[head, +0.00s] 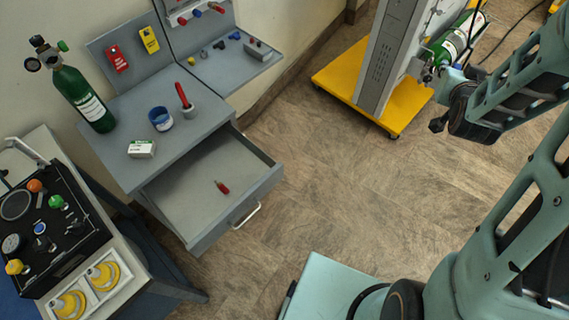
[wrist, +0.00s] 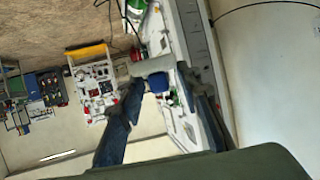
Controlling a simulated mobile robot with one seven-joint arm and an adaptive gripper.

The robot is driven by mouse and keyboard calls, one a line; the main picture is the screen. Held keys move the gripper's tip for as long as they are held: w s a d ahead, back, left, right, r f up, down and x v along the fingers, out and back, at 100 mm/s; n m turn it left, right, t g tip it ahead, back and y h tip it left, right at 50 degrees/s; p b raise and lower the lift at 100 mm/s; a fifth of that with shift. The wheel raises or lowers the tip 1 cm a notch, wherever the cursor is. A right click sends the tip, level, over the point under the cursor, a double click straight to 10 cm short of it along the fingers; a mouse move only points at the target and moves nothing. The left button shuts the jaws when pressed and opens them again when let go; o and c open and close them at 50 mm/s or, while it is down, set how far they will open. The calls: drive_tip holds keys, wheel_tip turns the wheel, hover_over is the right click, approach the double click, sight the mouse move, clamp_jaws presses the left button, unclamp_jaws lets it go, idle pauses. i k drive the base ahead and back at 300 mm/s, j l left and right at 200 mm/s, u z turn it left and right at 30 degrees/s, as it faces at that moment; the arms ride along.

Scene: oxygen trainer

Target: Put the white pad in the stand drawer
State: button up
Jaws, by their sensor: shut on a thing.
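A white block with a green label (head: 141,149), likely the white pad, lies on the grey stand (head: 185,90) near its front left edge. The stand drawer (head: 262,182) is pulled open, with a small red item (head: 222,187) inside and bare floor around it. My gripper shows in the wrist view (wrist: 160,88), its dark fingers apart on either side of a grey and blue piece that I cannot identify. In the head view my wrist is at the right, well away from the white block, and the fingertips are hard to make out.
A blue cup (head: 160,118), a grey holder with a red pen (head: 187,107) and a green cylinder (head: 84,98) stand on the stand. A table with a black case (head: 75,215) is front left. A yellow-based cart (head: 340,85) stands near my wrist. The middle floor is clear.

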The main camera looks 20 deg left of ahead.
sight(241, 168)
drive_tip(key=k+j+z, duration=0.25)
drive_tip(key=k+j, duration=0.15)
drive_tip(key=k+j+z, duration=0.1)
drive_tip(key=j, duration=0.3)
drive_tip(key=k+j+z, duration=0.1)
drive_tip(key=j, duration=0.25)
drive_tip(key=k+j, duration=0.05)
